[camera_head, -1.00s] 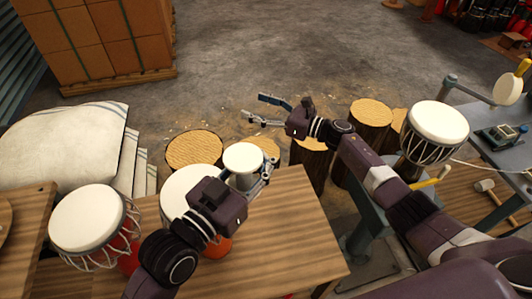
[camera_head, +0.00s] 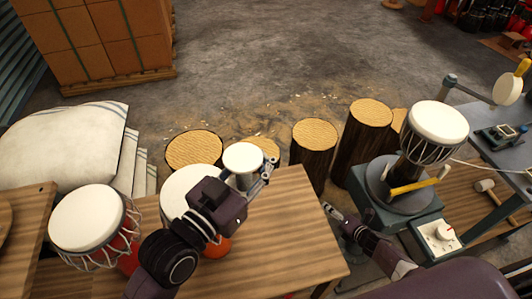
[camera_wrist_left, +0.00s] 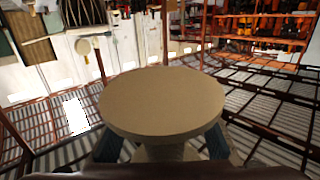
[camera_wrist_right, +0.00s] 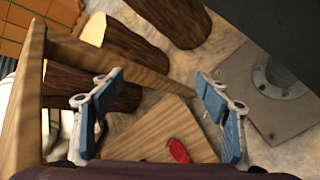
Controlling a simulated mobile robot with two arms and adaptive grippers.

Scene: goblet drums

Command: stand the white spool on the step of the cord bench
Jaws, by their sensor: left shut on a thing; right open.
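The white spool (camera_head: 243,157) has a wide round top and a narrower stem. My left gripper (camera_head: 256,178) is shut on its stem and holds it upright near the far edge of the wooden table; the top also fills the middle of the left wrist view (camera_wrist_left: 162,103). Its lower end is hidden. I take the grey bench (camera_head: 476,110) at the far right for the cord bench. A wooden surface (camera_head: 487,203) lies low beside it; I cannot tell whether that is the step. My right gripper (camera_head: 337,216) is open and empty near the table's right edge, also in its wrist view (camera_wrist_right: 161,78).
A goblet drum (camera_head: 437,124) stands on a round turntable with a yellow handle (camera_head: 418,183), between table and bench. A control box (camera_head: 438,236) and a mallet (camera_head: 486,187) are nearby. Log stumps (camera_head: 314,135) stand behind the wooden table (camera_head: 290,235). Drums (camera_head: 87,218) stand left.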

